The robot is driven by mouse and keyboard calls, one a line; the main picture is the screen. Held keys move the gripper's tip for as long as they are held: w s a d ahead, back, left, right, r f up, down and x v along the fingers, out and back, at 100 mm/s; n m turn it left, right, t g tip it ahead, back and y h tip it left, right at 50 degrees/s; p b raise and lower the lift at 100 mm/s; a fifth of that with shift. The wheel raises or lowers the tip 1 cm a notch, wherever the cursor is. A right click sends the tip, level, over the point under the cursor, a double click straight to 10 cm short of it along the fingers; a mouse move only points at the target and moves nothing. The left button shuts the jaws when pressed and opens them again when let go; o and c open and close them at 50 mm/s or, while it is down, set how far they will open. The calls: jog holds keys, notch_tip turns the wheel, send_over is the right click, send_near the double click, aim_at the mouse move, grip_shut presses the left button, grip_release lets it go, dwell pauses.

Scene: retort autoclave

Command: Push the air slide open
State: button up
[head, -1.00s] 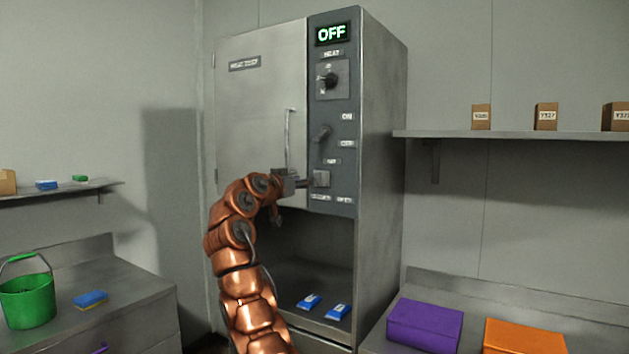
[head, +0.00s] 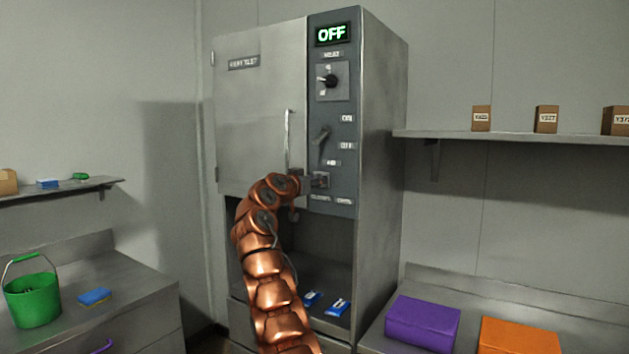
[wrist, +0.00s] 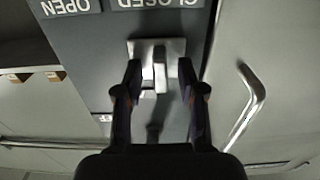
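The air slide (head: 321,180) is a small grey plate with a knob, low on the autoclave's dark control panel (head: 346,185). The wrist view shows the panel upside down. There the slide's knob (wrist: 154,77) stands out from its pale plate, beside the CLOSED label (wrist: 158,3); the OPEN label (wrist: 68,7) is to the left. My gripper (head: 307,184) is at the slide in the head view. In the wrist view my gripper (wrist: 159,68) is open, with a finger on each side of the knob and gaps between. Whether the fingertips touch the plate cannot be told.
The autoclave door (head: 262,110) with its upright handle (head: 288,140) is just left of the panel. A lever (head: 322,134) and a heat dial (head: 329,81) sit above the slide. The display (head: 332,34) reads OFF. An open bay with blue packets (head: 312,299) lies below.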

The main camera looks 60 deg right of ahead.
grip_shut()
jog(key=shift+f, duration=0.1)
dwell(0.5)
